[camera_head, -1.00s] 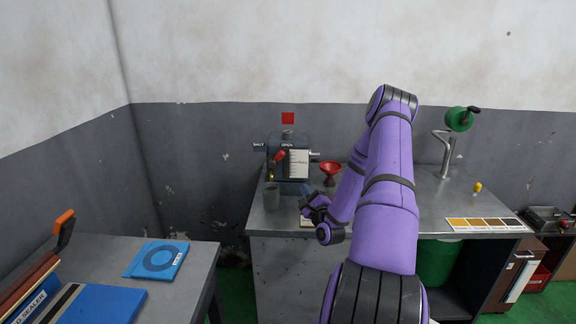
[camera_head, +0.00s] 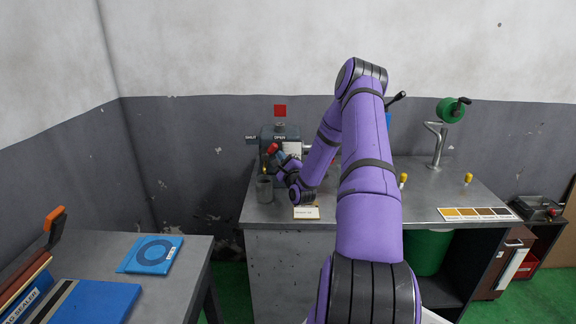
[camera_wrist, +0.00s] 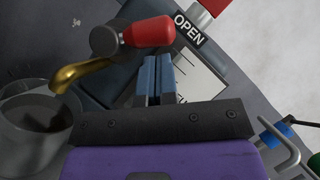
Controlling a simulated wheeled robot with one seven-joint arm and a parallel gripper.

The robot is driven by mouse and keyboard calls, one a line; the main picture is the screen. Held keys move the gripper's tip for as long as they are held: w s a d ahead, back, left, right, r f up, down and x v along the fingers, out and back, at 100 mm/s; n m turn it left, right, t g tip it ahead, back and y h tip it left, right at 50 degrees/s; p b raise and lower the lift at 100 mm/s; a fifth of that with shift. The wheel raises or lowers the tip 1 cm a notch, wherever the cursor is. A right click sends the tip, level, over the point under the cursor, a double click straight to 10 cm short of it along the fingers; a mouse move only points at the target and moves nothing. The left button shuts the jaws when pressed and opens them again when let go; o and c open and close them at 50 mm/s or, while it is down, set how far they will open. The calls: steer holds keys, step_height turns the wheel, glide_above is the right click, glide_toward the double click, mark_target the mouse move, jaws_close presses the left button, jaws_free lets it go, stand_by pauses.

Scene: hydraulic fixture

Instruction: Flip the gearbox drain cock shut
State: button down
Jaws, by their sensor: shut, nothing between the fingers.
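The gearbox (camera_head: 272,133) is a dark blue-grey housing at the back left of the bench, with SHUT and OPEN labels. Its drain cock has a red handle (camera_head: 271,148). In the wrist view the red handle (camera_wrist: 150,32) points right from its dark hub, toward the OPEN label (camera_wrist: 189,30). A brass spout (camera_wrist: 85,72) curves down over a grey cup (camera_head: 264,188). My gripper (camera_wrist: 157,60) is shut and empty, its blue fingertips just below the handle; I cannot tell whether they touch it. It also shows in the head view (camera_head: 280,153).
A white card (camera_head: 306,212) stands at the bench front. Behind my arm are yellow-topped items (camera_head: 403,178) and a metal tap (camera_head: 437,145). A colour strip (camera_head: 478,214) lies at the right. A separate table (camera_head: 180,285) stands at the left.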

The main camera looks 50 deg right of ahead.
mark_target(275, 148)
steer(key=shift+w+a+r, duration=0.15)
steer(key=shift+w+r, duration=0.1)
steer(key=shift+a+r+n+y, duration=0.1)
steer(key=shift+r+n+y, duration=0.2)
steer(key=shift+n+y, duration=0.35)
steer(key=n, duration=0.1)
steer(key=r+n+g+y, duration=0.1)
steer(key=n, duration=0.1)
steer(key=shift+w+a+r+n, duration=0.25)
steer(key=shift+w+r+n, duration=0.1)
steer(key=shift+w, duration=0.05)
steer(key=w+a+n+g, duration=0.1)
steer(key=n+g, duration=0.1)
steer(key=w+a+r+n+g, duration=0.1)
steer(key=n+g, duration=0.1)
steer(key=n, duration=0.1)
steer(key=w+a+r+n+g+y, duration=0.1)
steer(key=w+n+g, duration=0.1)
steer(key=n, duration=0.1)
steer(key=shift+a, duration=0.25)
steer(key=shift+w+a+r, duration=0.1)
steer(key=shift+w+a, duration=0.05)
steer(key=shift+w, duration=0.05)
stand_by(0.7)
